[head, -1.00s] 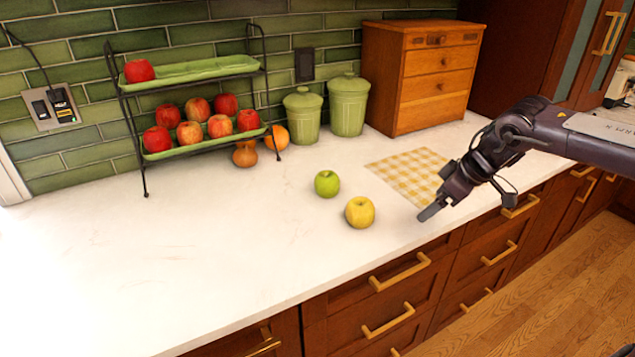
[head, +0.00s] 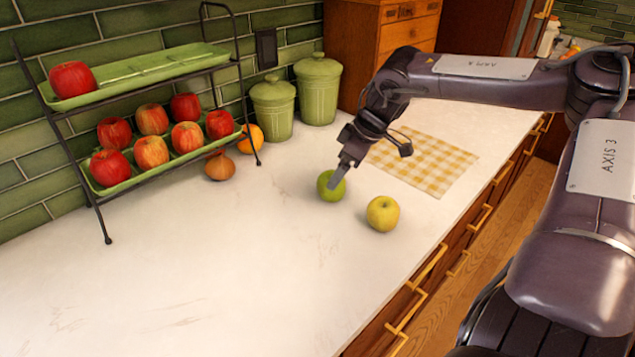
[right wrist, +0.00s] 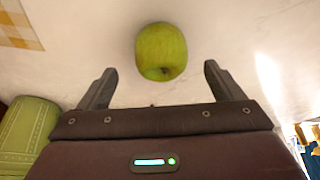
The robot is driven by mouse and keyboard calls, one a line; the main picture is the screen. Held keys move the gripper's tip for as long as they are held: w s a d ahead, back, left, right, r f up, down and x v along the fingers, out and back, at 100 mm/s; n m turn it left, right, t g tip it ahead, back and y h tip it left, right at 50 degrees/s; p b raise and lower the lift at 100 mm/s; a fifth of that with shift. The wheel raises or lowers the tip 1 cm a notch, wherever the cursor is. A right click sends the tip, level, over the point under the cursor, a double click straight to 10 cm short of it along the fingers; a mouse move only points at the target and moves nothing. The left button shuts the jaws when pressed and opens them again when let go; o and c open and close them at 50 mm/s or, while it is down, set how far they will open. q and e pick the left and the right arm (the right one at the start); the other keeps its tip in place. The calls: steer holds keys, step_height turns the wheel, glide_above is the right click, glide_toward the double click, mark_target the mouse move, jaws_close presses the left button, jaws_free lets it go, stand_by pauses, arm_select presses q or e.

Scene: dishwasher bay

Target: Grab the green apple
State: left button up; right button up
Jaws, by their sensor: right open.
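The green apple (head: 328,187) stands on the white counter beside the yellow apple (head: 383,213). My right gripper (head: 338,176) is at the green apple in the head view, with a finger overlapping the apple's upper right. In the right wrist view the green apple (right wrist: 161,52) lies just beyond the two fingertips, centred between them. The right gripper (right wrist: 158,72) is open and empty there, its fingers spread wider than the apple. I cannot tell whether a finger touches the apple. My left gripper is not in view.
A two-tier rack (head: 168,75) with several red apples stands at the left. An onion (head: 220,166) and an orange (head: 253,137) lie beside it. Green canisters (head: 318,90) and a wooden drawer box stand behind. A checkered cloth (head: 425,160) lies right. The front-left counter is clear.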

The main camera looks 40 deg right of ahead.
steer(key=shift+s+d+f, duration=0.1)
steer(key=shift+s+f, duration=0.1)
steer(key=shift+f, duration=0.3)
steer(key=shift+w+f, duration=0.15)
steer(key=shift+f, duration=0.05)
steer(key=shift+w+a+p+x, duration=0.15)
steer(key=shift+p+x, duration=0.15)
steer(key=shift+x, duration=0.95)
steer(key=shift+w+a+p+x, duration=0.15)
steer(key=shift+a+p+x, duration=0.1)
steer(key=shift+x, duration=1.05)
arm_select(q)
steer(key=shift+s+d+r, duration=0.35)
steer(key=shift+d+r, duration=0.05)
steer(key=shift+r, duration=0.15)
arm_select(e)
steer(key=shift+d+r, duration=0.1)
steer(key=shift+r, duration=0.15)
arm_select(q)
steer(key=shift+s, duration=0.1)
arm_select(e)
steer(key=c, duration=0.4)
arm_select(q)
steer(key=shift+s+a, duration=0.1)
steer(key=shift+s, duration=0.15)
arm_select(e)
steer(key=c, duration=0.8)
steer(key=shift+o, duration=0.2)
steer(key=shift+r, duration=0.1)
